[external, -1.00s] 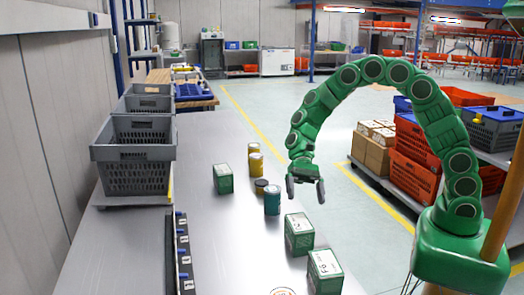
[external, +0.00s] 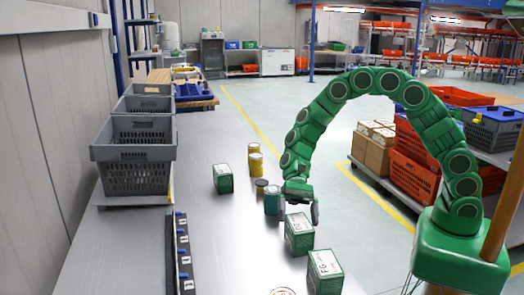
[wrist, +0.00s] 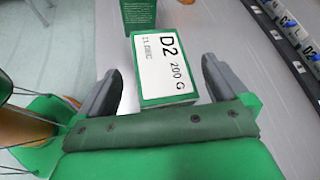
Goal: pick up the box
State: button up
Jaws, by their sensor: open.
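A green box with a white top label (external: 299,236) stands on the grey table. In the wrist view this box (wrist: 165,68) reads "D2 200 G" and lies between my fingers. My gripper (external: 299,213) is open, pointing down just above and behind the box. In the wrist view my gripper (wrist: 160,78) has one finger on each side of it.
Another green box (external: 325,274) stands close in front, and one (external: 223,179) stands farther back. A teal can (external: 271,203) is just left of my gripper, with yellow cans (external: 256,165) behind. Grey crates (external: 135,178) stand at the left. A dark labelled strip (external: 181,255) runs along the table.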

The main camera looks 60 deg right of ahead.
jog(key=shift+x, duration=0.95)
jog(key=c, duration=1.1)
jog(key=shift+r, duration=0.45)
jog(key=c, duration=0.3)
notch_tip(320, 180, up, 2)
jog(key=shift+r, duration=0.1)
jog(key=s+d+r, duration=0.7)
jog(key=s+r, duration=0.3)
jog(key=s, duration=0.1)
jog(key=shift+s+d, duration=0.25)
jog(key=shift+s, duration=0.05)
